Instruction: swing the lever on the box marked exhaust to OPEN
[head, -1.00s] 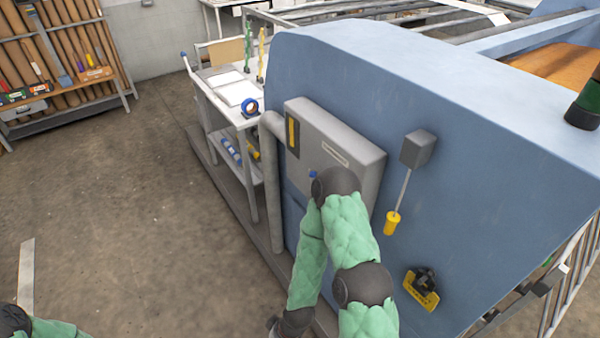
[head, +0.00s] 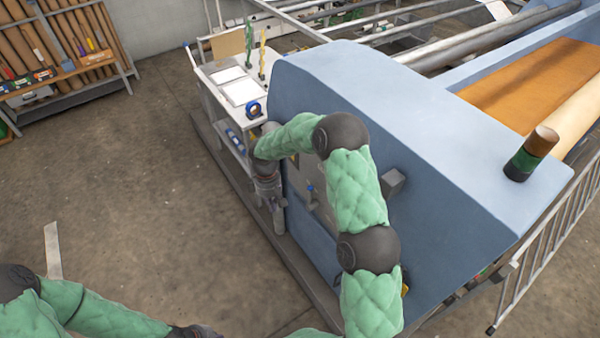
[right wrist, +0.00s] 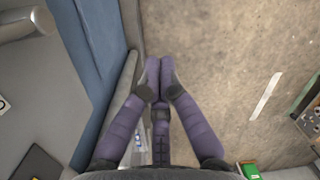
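A small grey box (head: 393,182) is mounted on the blue machine's side panel, just right of my right arm. Its lever and yellow handle are hidden behind that arm now, and I can read no marking on the box. My right gripper (head: 278,212) hangs pointing down at the panel's left edge, well left of the small box. In the right wrist view its purple fingers (right wrist: 158,78) meet at the tips with nothing visible between them. My left arm reaches along the bottom left; the dark end (head: 196,332) is at the frame's lower edge, its fingers unclear.
The blue machine (head: 430,120) fills the right. A larger grey cabinet on its side is partly covered by my right arm; a small blue knob (head: 310,189) shows there. A white table (head: 222,80) stands behind my gripper. Open floor (head: 130,170) lies left.

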